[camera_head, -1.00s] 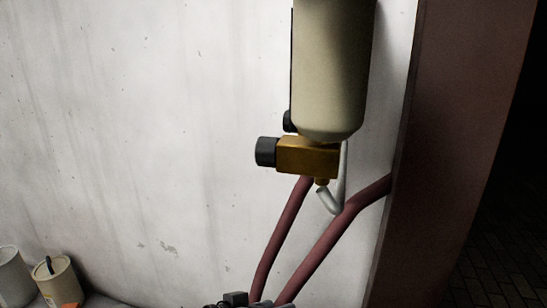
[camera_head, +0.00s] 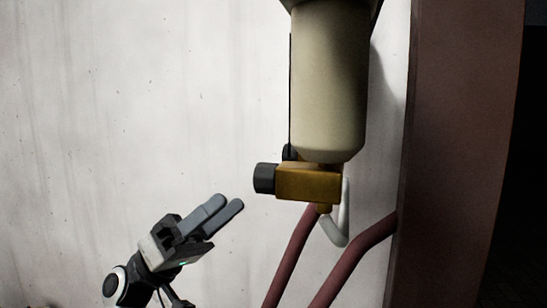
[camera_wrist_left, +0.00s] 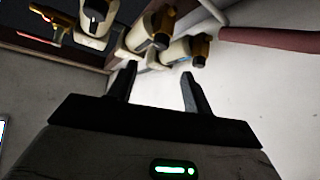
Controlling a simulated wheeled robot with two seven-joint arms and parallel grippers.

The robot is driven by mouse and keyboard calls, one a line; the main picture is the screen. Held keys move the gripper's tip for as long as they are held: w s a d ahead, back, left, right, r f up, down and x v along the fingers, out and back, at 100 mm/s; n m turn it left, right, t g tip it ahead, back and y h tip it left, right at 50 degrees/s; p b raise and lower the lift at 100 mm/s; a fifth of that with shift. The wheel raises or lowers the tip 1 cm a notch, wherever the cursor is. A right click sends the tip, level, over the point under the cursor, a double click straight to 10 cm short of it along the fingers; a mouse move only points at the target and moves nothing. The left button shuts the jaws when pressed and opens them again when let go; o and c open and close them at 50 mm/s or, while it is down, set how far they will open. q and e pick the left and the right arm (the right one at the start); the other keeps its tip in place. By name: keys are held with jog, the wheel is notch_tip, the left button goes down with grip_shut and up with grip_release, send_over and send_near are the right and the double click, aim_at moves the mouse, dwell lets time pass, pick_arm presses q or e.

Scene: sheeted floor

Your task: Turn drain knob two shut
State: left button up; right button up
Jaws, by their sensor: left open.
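In the head view a black drain knob (camera_head: 265,178) sits on the left end of a brass valve block (camera_head: 308,183). The block hangs under a cream cylinder (camera_head: 328,90). My left gripper (camera_head: 231,203) is open and empty, below and left of this knob, apart from it, fingers pointing up and right. In the left wrist view, the open fingers (camera_wrist_left: 159,72) point toward several cream cylinders with brass valves; two black knobs (camera_wrist_left: 160,41) and (camera_wrist_left: 198,61) show beyond the fingertips. I cannot tell which is knob two. My right gripper is not in view.
A white pipe bend (camera_head: 339,232) hangs under the valve. Dark red hoses (camera_head: 360,255) run below it. A brown-red post (camera_head: 455,150) stands at the right. The pale wall (camera_head: 140,110) left of the cylinder is clear.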

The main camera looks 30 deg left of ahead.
aim_at(284, 158)
pick_arm(q)
jog(key=p+x, duration=0.3)
jog(key=x, duration=0.7)
jog(key=shift+w+d, duration=0.1)
jog(key=c, duration=1)
